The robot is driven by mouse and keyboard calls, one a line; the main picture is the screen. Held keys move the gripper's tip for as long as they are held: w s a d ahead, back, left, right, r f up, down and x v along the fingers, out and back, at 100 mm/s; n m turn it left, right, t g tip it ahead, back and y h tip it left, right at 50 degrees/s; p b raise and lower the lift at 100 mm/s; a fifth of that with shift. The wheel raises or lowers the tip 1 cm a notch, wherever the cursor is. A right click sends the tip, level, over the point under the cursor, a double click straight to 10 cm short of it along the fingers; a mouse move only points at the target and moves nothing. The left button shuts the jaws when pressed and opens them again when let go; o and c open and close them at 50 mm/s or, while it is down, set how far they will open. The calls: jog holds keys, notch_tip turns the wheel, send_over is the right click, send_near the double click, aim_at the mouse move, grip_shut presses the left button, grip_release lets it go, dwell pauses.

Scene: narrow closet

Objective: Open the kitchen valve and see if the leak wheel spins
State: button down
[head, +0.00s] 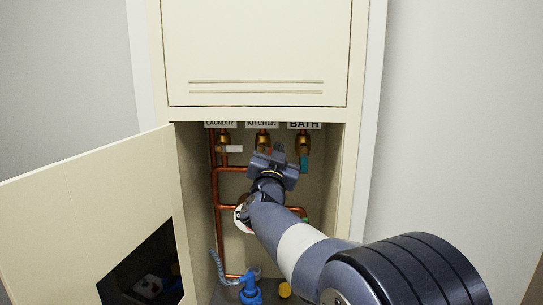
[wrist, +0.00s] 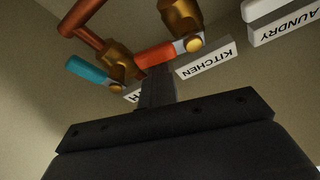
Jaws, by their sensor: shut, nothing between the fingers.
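The kitchen valve (head: 263,136) is brass on a copper pipe under the KITCHEN label (head: 262,124). Its red handle (wrist: 157,54) lies crosswise to its pipe in the wrist view. My gripper (wrist: 157,82) is shut and empty, its fingertips close by the red handle; I cannot tell if they touch it. In the head view my gripper (head: 272,160) covers most of that handle. A white disc (head: 241,218), perhaps the leak wheel, is low in the cabinet, partly hidden by my arm; whether it turns cannot be seen.
The laundry valve's white handle (head: 234,149) is crosswise at left. The bath valve's teal handle (head: 304,162) points down at right. A cabinet door (head: 85,210) stands open at left. A blue object (head: 250,292) with a hose and a yellow item (head: 285,290) are on the cabinet floor.

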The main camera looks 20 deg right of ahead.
jog(key=a+f+m+g, duration=0.1)
jog(key=m, duration=0.4)
jog(key=f+m+g+h, duration=0.1)
jog(key=f+m+g, duration=0.1)
jog(key=m, duration=0.3)
jog(key=w+a+f+m+g+h, duration=0.1)
jog(key=m+g, duration=0.1)
jog(key=m, duration=0.4)
jog(key=shift+a+f+p, duration=0.2)
jog(key=shift+a+p, duration=0.15)
jog(key=shift+a, duration=0.1)
jog(key=s+a+b, duration=0.2)
jog(key=s, duration=0.7)
jog(key=shift+s, duration=0.15)
